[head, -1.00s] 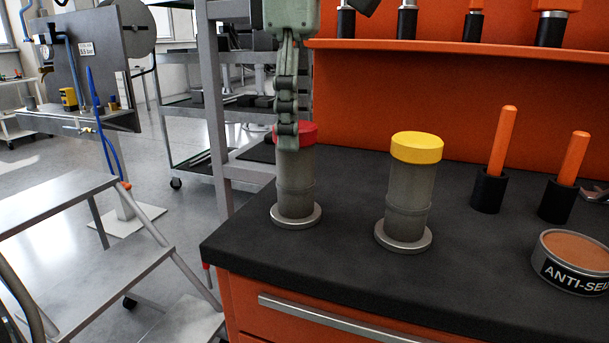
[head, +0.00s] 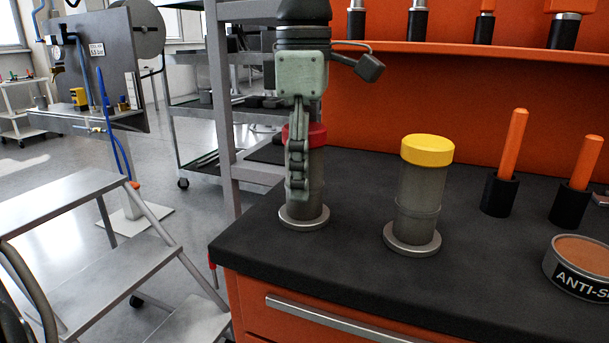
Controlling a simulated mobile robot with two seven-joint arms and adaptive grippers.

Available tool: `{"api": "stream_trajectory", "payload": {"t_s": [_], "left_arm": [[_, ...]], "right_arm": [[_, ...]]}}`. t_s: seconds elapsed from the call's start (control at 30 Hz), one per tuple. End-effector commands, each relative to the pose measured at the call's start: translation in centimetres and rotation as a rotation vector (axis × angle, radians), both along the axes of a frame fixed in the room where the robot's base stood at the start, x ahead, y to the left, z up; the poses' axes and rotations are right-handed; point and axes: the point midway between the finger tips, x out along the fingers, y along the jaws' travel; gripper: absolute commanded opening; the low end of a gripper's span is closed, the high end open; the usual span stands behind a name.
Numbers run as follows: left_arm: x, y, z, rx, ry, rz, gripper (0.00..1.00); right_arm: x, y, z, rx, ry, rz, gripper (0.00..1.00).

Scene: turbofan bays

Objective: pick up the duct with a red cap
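The duct with a red cap (head: 318,178) is a grey cylinder standing upright on its round flange near the left end of the dark bench top. My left gripper (head: 300,187) comes down on it from above. One finger runs down the near side of the red cap and upper body, covering part of both. The other finger is hidden, so I cannot tell whether the gripper is closed on the duct. A similar duct with a yellow cap (head: 421,195) stands upright to the right, apart from the gripper. My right gripper is out of view.
Two orange-handled tools in black holders (head: 506,165) and an anti-seize tin (head: 583,265) stand further right. An orange shelf (head: 450,62) with several tools runs above the back. A grey rack (head: 224,110) is behind left. Bare bench top lies in front of the ducts.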

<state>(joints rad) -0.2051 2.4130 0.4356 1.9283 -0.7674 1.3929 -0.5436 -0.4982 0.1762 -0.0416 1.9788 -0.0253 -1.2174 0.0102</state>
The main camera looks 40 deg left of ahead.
Motion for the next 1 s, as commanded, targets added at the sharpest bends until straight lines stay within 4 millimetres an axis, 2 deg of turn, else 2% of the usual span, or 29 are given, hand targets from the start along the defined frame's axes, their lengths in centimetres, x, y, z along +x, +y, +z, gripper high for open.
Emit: {"api": "stream_trajectory", "payload": {"t_s": [0.03, 0.33, 0.57, 0.73, 0.87, 0.97, 1.0], "left_arm": [[0.0, 0.0, 0.0, 0.0, 0.0, 0.0, 0.47], [0.0, 0.0, 0.0, 0.0, -0.001, 0.0, 0.1], [0.1, 0.0, 0.2, 0.0, -0.003, 0.0, 0.1], [0.1, 0.0, 1.0, 0.001, -0.004, 0.001, 0.1], [0.1, 0.0, 2.6, 0.001, -0.006, 0.002, 0.1], [0.1, 0.0, 4.6, 0.0, -0.008, 0.001, 0.1], [-0.2, 1.1, 4.9, -0.003, -0.007, 0.004, 0.1]], "right_arm": [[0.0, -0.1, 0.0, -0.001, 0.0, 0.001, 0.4], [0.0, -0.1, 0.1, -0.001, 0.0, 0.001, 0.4], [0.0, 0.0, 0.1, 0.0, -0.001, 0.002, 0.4], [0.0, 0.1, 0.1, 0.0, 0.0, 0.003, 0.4], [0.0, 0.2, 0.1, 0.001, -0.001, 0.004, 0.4], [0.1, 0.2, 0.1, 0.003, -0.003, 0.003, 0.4], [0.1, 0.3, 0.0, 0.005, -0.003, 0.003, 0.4]]}}
